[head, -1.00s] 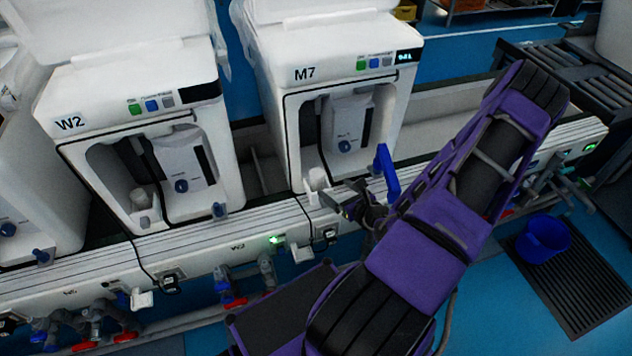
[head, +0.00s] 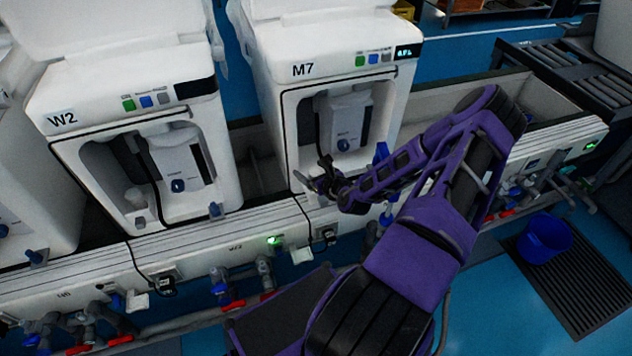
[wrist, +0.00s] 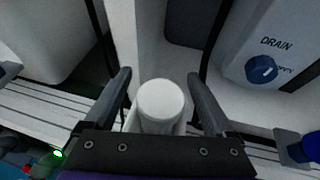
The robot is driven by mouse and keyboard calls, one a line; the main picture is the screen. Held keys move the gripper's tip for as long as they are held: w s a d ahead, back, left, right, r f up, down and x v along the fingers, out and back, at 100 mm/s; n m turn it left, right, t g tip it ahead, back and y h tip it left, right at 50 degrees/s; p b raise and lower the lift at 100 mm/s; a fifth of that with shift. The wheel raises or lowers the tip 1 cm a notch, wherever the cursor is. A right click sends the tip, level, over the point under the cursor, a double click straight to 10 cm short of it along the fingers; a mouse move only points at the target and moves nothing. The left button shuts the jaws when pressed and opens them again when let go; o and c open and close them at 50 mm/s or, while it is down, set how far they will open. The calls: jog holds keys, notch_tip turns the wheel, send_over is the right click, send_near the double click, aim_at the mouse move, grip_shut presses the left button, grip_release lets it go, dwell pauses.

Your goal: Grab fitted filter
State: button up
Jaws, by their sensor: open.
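The fitted filter, a white round-topped cylinder (wrist: 160,102), stands upright at the front left of the machine marked M7 (head: 350,85). My gripper (wrist: 160,76) is open, with one dark finger on each side of the filter and a gap on both sides. In the head view my gripper (head: 322,178) is at the lower left of M7's front opening and largely hides the filter. The bottom of the filter is hidden behind the gripper's palm in the wrist view.
A blue drain knob (wrist: 261,69) is on M7 to the right of my gripper. A blue valve handle (wrist: 302,148) is low at the right. Machine W2 (head: 130,120) stands to the left with a similar white cylinder (head: 137,197). A blue bucket (head: 545,238) is on the floor.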

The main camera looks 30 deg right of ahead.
grip_shut()
dwell(0.4)
jog(key=shift+r, duration=0.1)
